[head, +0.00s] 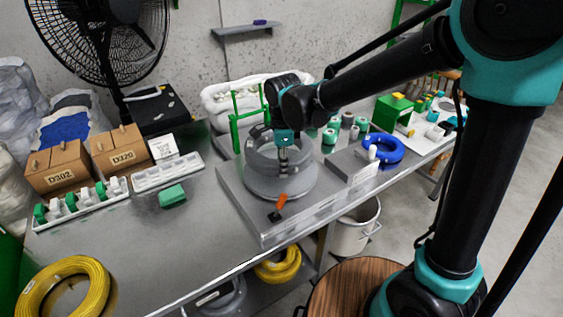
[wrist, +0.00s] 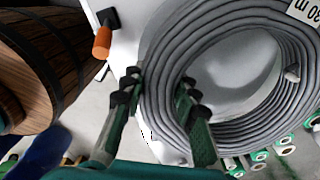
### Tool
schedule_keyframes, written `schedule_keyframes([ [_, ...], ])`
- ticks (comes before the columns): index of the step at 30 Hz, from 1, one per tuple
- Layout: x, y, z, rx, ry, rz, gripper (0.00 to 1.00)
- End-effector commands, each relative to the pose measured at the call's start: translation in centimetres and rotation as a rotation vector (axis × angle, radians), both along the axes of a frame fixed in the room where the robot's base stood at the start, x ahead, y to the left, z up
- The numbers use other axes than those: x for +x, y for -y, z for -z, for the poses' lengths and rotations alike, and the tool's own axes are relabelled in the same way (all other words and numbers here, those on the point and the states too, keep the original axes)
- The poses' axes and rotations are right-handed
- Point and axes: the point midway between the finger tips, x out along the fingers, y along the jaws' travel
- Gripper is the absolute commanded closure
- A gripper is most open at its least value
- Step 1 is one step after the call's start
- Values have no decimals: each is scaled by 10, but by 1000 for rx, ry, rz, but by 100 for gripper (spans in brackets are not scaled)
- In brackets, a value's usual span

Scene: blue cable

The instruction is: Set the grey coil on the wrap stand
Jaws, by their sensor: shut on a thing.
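The grey coil (head: 258,160) is a thick ring of wound cable with a white tag marked "30 m" in the wrist view. My gripper (head: 284,165) is shut on one side of the ring. In the wrist view my gripper (wrist: 160,97) has one finger outside the coil (wrist: 235,132) and one inside its hole. The coil is over the round part of a grey raised platform (head: 238,200), which seems to be the wrap stand. A pale round surface shows through the hole. I cannot tell whether the coil touches the stand.
A green frame (head: 234,130) stands behind. A blue coil (head: 385,150) and several green and grey spools are to the right. Boxes (head: 58,168) and a yellow coil (head: 65,290) are left. The bench's left middle is mostly clear.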

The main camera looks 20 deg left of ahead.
Motion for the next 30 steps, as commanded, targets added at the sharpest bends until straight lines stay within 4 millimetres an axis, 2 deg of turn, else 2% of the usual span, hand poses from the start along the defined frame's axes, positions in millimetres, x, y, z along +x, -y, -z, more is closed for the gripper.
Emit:
schedule_keyframes([
  [8,0,0,10,0,1,-6,100],
  [21,0,0,44,0,1,-5,100],
  [30,0,0,59,0,1,-5,100],
])
